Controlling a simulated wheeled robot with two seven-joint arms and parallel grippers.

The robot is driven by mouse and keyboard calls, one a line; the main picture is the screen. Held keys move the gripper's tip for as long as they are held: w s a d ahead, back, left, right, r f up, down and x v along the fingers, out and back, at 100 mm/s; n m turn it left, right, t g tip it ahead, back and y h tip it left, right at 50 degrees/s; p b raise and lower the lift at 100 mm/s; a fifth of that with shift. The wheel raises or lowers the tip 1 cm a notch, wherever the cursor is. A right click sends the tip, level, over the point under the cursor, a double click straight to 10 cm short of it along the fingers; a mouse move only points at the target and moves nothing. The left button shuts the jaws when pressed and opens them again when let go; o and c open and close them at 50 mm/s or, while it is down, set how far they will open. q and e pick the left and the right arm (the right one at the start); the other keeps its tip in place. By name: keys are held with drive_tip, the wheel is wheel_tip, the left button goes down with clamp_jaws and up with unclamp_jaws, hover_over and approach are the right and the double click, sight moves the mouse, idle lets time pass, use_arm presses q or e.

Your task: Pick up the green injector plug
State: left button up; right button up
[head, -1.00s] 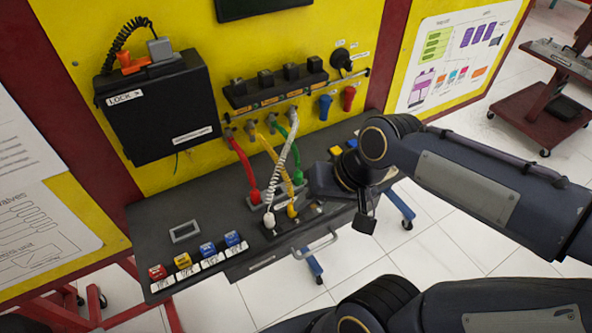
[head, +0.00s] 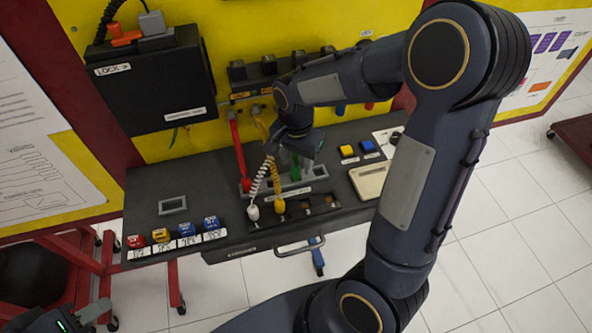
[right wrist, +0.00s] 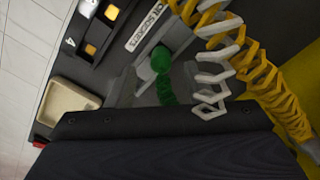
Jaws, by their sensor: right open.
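The green injector plug (head: 295,171) stands in the holder on the bench, at the right of the red and yellow plugs in the head view. Its upper part is hidden behind my right gripper (head: 298,150). In the right wrist view the green plug (right wrist: 161,59) shows as a rounded green knob with a coiled green lead beside it, near the dark gripper body. My right gripper is open and close to the plug; I cannot tell whether it touches it. My left gripper (head: 78,318) is partly in view at the bottom left corner, away from the bench; its jaws are unclear.
A yellow plug (head: 278,206) and a white plug (head: 253,212) with coiled leads stand in front, and a red plug (head: 245,184) stands left. Coloured buttons (head: 186,231) line the front left edge. A beige tray (head: 369,180) lies right.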

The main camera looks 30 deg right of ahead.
sight(296, 174)
drive_tip(key=shift+f, duration=1.3)
clamp_jaws()
drive_tip(key=shift+r, duration=0.1)
